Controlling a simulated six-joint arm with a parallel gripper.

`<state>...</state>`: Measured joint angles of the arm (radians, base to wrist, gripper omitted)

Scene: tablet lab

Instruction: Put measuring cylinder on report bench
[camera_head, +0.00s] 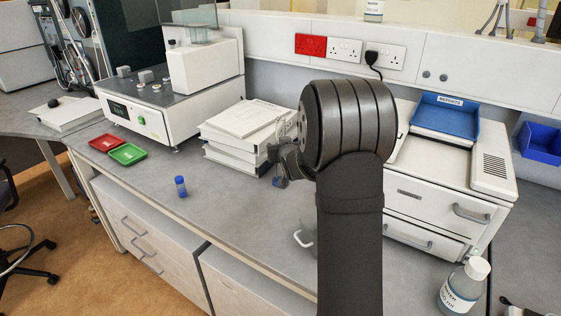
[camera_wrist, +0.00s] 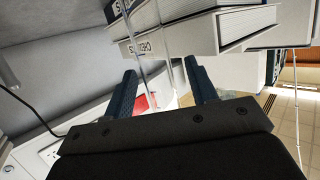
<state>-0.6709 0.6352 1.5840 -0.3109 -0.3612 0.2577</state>
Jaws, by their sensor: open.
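A clear, thin tube that looks like the measuring cylinder (camera_head: 280,181) stands beside the book stack in the head view, partly hidden by my gripper. In the wrist view the clear cylinder (camera_wrist: 152,35) runs between the two fingers. My gripper (camera_head: 278,156) is at its side, partly hidden behind my wrist; in the wrist view the gripper (camera_wrist: 161,68) is open, with the fingers apart on either side of the tube. I cannot tell whether either finger touches it. The grey bench (camera_head: 225,205) runs beneath; no label marks it as the report bench.
Stacked books (camera_head: 240,135) stand close left of my gripper. A white drawer unit (camera_head: 440,200) with a blue reports tray (camera_head: 446,118) is at right. A blue-capped vial (camera_head: 181,187), red tray (camera_head: 105,142), green tray (camera_head: 128,154) and bottle (camera_head: 462,290) are also around. Front-middle bench is fairly clear.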

